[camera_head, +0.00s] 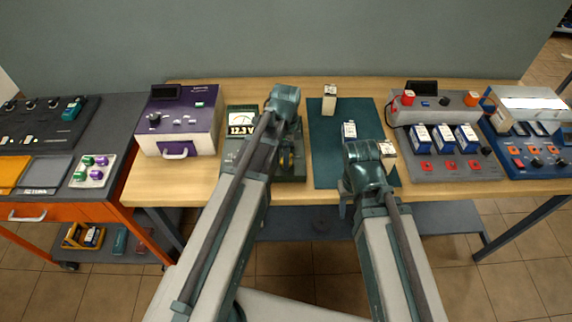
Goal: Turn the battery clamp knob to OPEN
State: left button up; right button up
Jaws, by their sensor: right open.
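A dark green tester (240,119) with a 12.3 display stands on the wooden table, mostly behind my left arm. A dark, yellowish round part (287,160) shows on its right side; I cannot tell whether it is the clamp knob, and I can read no OPEN mark. My left arm crosses in front of the tester, and its gripper is hidden. My right gripper (345,200) shows only in small part beside my right arm, near the table's front edge. It is open and appears empty, apart from the tester.
A green mat (323,150) holds a white-blue battery (349,132) and a cream block (329,95). A purple box (180,120) stands left. A grey charger panel (436,112) with several batteries stands right. A grey side bench (102,130) adjoins the table's left end.

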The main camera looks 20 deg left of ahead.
pick_arm(q)
jog(key=shift+f+b, duration=0.45)
jog(key=shift+f, duration=0.45)
grip_shut()
